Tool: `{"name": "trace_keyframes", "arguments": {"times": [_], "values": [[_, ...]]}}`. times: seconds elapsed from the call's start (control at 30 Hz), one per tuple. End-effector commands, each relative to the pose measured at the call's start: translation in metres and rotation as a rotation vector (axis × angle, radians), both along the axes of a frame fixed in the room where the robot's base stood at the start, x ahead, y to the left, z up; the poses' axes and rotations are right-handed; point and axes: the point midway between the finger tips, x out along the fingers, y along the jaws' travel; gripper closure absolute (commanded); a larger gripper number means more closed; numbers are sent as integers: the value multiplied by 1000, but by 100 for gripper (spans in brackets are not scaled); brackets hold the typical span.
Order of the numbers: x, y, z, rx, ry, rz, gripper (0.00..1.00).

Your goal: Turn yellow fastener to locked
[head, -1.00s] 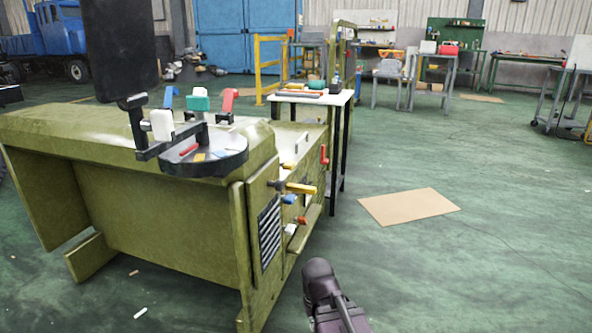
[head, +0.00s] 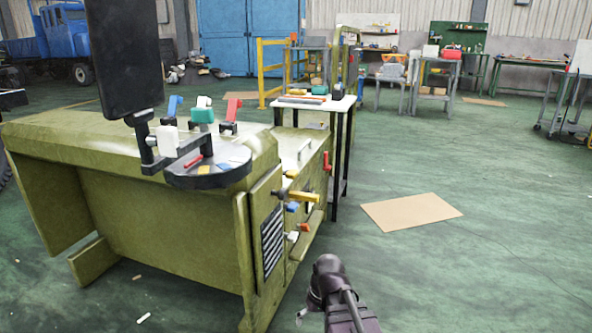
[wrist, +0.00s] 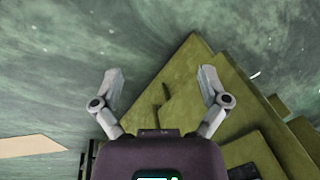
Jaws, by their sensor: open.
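A yellow fastener with a bar-shaped handle (head: 304,196) sticks out, roughly level, from the side panel of the olive-green cabinet (head: 150,225). I cannot tell its lock state. My gripper (wrist: 163,88) is open and empty in the wrist view, its two grey fingers wide apart. Beyond it are the green floor and olive panels; the yellow fastener does not show there. In the head view my dark arm is at the bottom, right of and below the fastener, clear of it. One grey finger shows low beside the arm.
A red handle (head: 326,163), a blue knob (head: 292,206) and a red knob (head: 304,227) share the panel side. A black round tray (head: 205,179) and dark screen (head: 125,60) sit above the cabinet. A cardboard sheet (head: 411,211) lies on open floor to the right.

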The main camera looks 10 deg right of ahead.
Motion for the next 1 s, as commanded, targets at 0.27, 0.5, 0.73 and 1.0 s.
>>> {"name": "trace_keyframes", "arguments": {"times": [0.27,0.5,0.73,1.0], "values": [[50,2,66,312,-165,213,3],[94,-10,133,543,-426,378,3],[134,-38,208,694,-754,498,3],[168,-91,294,754,-1167,573,3]]}}
